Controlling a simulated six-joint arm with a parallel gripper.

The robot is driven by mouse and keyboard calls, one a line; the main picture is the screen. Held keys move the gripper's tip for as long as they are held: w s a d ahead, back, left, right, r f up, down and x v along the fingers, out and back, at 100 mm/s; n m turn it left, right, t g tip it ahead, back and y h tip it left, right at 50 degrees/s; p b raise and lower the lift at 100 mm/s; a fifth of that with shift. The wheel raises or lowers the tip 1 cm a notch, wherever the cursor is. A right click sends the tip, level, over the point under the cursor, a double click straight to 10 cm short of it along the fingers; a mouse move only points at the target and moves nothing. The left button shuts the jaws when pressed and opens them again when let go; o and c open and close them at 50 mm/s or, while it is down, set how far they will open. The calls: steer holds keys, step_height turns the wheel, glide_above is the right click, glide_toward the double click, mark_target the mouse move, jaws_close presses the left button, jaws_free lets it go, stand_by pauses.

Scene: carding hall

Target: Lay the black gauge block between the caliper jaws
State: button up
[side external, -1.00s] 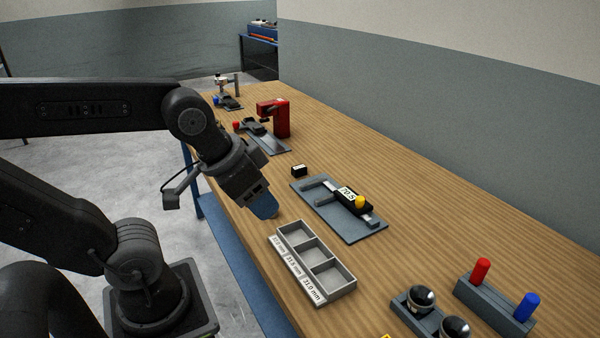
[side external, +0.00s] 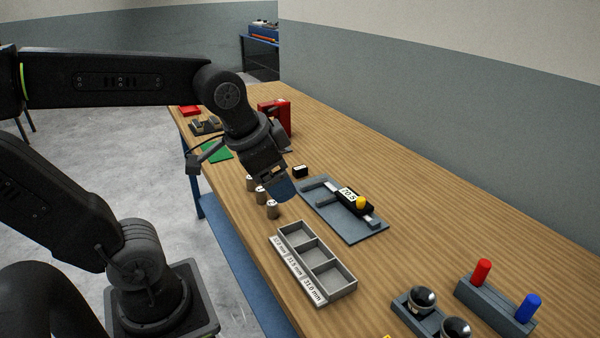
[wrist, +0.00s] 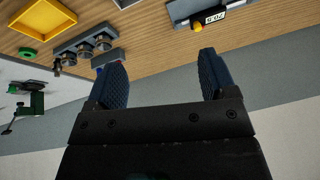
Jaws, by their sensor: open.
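The black gauge block (side external: 300,171) lies on the bench in the side view, just beyond the far end of the caliper plate (side external: 360,236). The caliper (side external: 352,200) lies on that plate, with a number display and a yellow knob. Its two grey jaws point left, and the gap between them looks empty. My gripper (side external: 281,191) is over the bench, left of the jaws and on the near side of the block. In the wrist view its blue fingers (wrist: 162,76) are wide apart with nothing between them. The caliper display (wrist: 208,18) shows there at the top; the block does not.
A grey tray with three labelled compartments (side external: 333,292) stands in front. Small metal cylinders (side external: 272,209) stand left of my gripper. A peg holder (side external: 494,303) and dark domes (side external: 421,298) are front right. A red device (side external: 280,116) stands behind. A yellow tray (wrist: 43,18) shows in the wrist view.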

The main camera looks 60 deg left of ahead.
steer(key=w+a+r+m+g+y, duration=0.1)
steer(key=w+a+m, duration=0.5)
steer(key=w, duration=0.5)
steer(key=m+g+y, duration=0.3)
steer(key=m+g, duration=0.1)
steer(key=m, duration=0.6)
glide_above(300, 167)
steer(key=d, duration=0.3)
steer(key=f, duration=2)
steer(key=shift+s+a, duration=0.15)
steer(key=shift+a, duration=0.1)
steer(key=shift+d+x, duration=0.1)
steer(key=shift+x, duration=1.45)
steer(key=shift+d+x, duration=0.15)
steer(key=shift+x, duration=1.35)
steer(key=shift+f, duration=0.1)
steer(key=c, duration=1.2)
